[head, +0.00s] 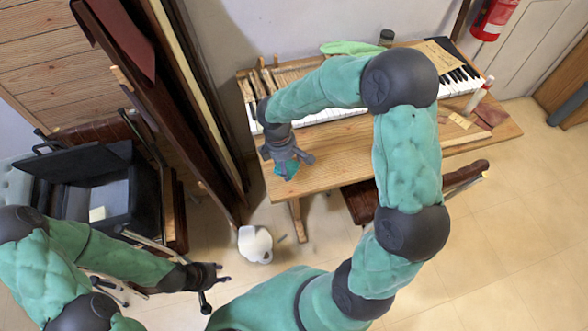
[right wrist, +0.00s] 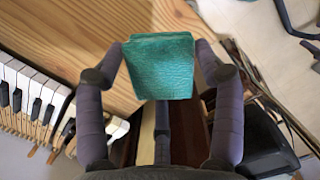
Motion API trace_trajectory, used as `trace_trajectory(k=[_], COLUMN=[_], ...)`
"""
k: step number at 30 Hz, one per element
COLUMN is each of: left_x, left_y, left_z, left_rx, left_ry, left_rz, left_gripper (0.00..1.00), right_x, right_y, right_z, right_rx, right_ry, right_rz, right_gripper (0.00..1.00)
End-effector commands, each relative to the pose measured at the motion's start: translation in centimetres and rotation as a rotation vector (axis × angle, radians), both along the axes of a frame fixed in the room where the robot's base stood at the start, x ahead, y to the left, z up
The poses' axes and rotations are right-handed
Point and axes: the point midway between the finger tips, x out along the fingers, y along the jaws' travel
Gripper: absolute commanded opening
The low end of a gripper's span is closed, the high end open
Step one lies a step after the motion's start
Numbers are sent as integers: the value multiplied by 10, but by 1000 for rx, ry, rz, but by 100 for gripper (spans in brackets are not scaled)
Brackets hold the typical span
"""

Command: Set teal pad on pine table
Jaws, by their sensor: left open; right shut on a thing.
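The teal pad (right wrist: 160,68) is square and leathery, held between the two fingers of my right gripper (right wrist: 160,62) in the right wrist view. In the head view only a small part of the pad (head: 288,170) shows below my right gripper (head: 287,165), near the left front part of the pine table (head: 350,165). The table's wood grain (right wrist: 70,25) lies behind the pad in the right wrist view; I cannot tell whether they touch. My left gripper (head: 215,280) is open and empty, low at the left, away from the table.
Piano keys (head: 340,121) run along the table, with a bottle (head: 479,92) and small wood pieces (head: 460,121) at its right. A red extinguisher (head: 494,18) hangs behind. A black case (head: 90,185) and a white object (head: 255,244) are at the left. The table's front middle is bare.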

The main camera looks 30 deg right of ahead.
Motion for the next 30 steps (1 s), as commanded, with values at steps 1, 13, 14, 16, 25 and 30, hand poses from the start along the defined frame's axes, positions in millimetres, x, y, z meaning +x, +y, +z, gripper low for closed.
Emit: trace_trajectory(k=[1,13,14,16,25,30], left_x=[0,0,0,0,0,0], left_y=[0,0,0,0,0,0], left_z=[-6,-16,-16,-19,-33,-32], left_rx=[0,0,0,0,0,0], left_ry=[0,0,0,0,0,0], left_rz=[0,0,0,0,0,0], left_gripper=[40,40,40,40,40,40], right_x=[2,17,18,20,20,20], right_y=[-6,-30,-31,-35,-35,-35], right_z=[-14,-45,-47,-53,-83,-82], right_rx=[1,1,1,1,1,1], right_ry=[6,2,2,3,2,2], right_rz=[-3,0,0,0,1,1], right_gripper=[44,44,44,44,44,44])
